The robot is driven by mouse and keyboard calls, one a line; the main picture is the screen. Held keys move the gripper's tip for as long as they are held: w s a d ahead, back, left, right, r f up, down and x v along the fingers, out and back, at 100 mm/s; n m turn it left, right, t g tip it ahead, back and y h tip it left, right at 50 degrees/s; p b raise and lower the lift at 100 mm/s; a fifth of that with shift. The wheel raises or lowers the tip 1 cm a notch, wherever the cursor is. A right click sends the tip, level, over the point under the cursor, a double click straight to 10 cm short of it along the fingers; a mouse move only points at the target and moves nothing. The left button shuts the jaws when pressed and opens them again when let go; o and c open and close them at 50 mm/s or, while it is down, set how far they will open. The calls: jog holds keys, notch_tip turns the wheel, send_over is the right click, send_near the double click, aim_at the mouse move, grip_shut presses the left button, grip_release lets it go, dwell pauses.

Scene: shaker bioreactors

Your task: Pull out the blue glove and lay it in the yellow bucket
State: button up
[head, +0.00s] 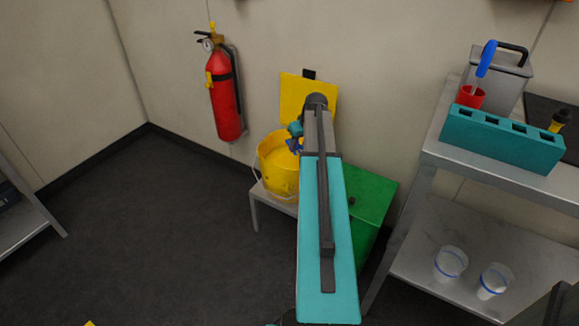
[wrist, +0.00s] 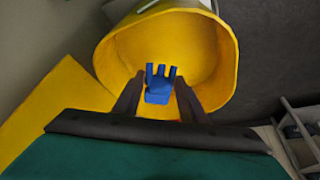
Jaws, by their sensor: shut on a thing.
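The yellow bucket (head: 278,175) stands on a small grey table beside the wall. It also shows in the wrist view (wrist: 222,60), with its open mouth facing the camera. The blue glove (wrist: 159,84) is between the fingers of my gripper (wrist: 157,98), which is shut on it. In the wrist view the glove appears against the bucket's inside, over its mouth. I cannot tell whether the glove touches the bucket.
A yellow panel (head: 302,92) stands behind the bucket. A green box (head: 372,205) is right of the small table (head: 254,208). A red fire extinguisher (head: 224,100) hangs on the wall. A steel shelf (head: 430,185) with a teal rack (head: 502,140) is at right.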

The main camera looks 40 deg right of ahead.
jog(key=o, duration=0.8)
jog(key=shift+o, duration=0.2)
jog(key=shift+r, duration=0.15)
jog(key=p+v, duration=0.2)
jog(key=v, duration=1.1)
jog(key=shift+s+r+p, duration=0.15)
jog(key=shift+r+p, duration=0.1)
jog(key=shift+p, duration=0.05)
jog(key=shift+a, duration=0.1)
